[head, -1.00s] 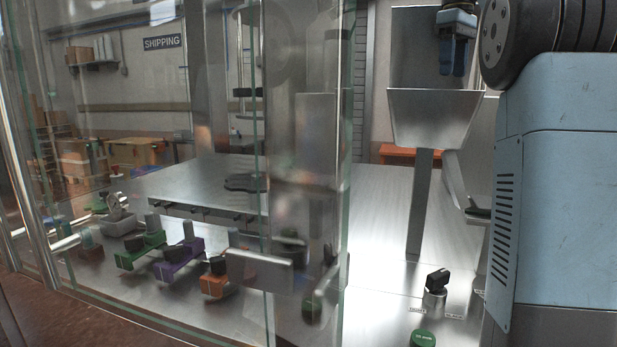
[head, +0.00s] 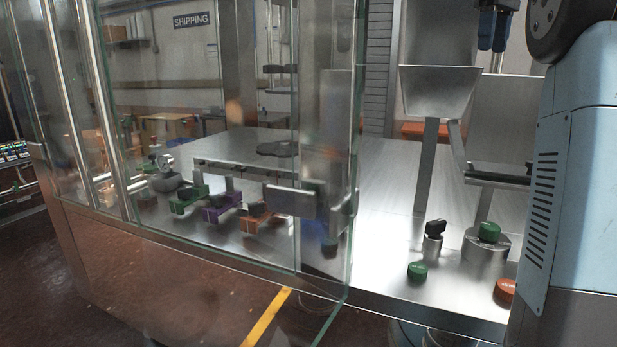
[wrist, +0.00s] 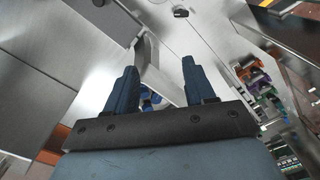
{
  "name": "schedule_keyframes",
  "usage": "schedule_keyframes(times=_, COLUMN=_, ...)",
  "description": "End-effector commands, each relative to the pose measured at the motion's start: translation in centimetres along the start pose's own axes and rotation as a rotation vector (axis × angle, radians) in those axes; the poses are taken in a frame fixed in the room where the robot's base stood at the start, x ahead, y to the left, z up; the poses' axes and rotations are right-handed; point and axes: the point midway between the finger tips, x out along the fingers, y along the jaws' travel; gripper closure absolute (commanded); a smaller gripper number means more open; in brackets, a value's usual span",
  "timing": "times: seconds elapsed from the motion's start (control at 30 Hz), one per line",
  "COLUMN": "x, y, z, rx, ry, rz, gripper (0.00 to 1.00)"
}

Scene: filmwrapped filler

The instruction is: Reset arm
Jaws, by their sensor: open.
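My gripper (head: 493,30) shows at the top right of the head view, with its two blue fingers hanging down above a steel hopper (head: 437,92). In the wrist view my gripper (wrist: 159,66) has its two dark blue fingers wide apart, with nothing held between them. Bare steel surfaces show beyond the fingertips. Part of my arm blocks the right side of the head view.
A glass enclosure (head: 215,120) covers green, purple and orange fixtures on the steel worktop. Outside it, a black-topped knob (head: 434,230), a green button (head: 417,270) and an orange button (head: 506,290) sit on the deck. A yellow floor stripe (head: 266,317) lies in front.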

Motion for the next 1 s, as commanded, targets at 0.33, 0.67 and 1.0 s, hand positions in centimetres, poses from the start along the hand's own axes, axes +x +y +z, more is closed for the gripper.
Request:
schedule_keyframes(times=0.33, x=1.0, y=-2.0, z=0.6, rx=0.039, ry=0.033, rz=0.019, gripper=0.46)
schedule_keyframes(times=0.67, x=3.3, y=-5.4, z=1.9, rx=0.110, ry=0.091, rz=0.049, gripper=0.46)
schedule_keyframes(times=1.0, x=9.8, y=-12.4, z=5.0, rx=0.247, ry=0.209, rz=0.094, gripper=0.46)
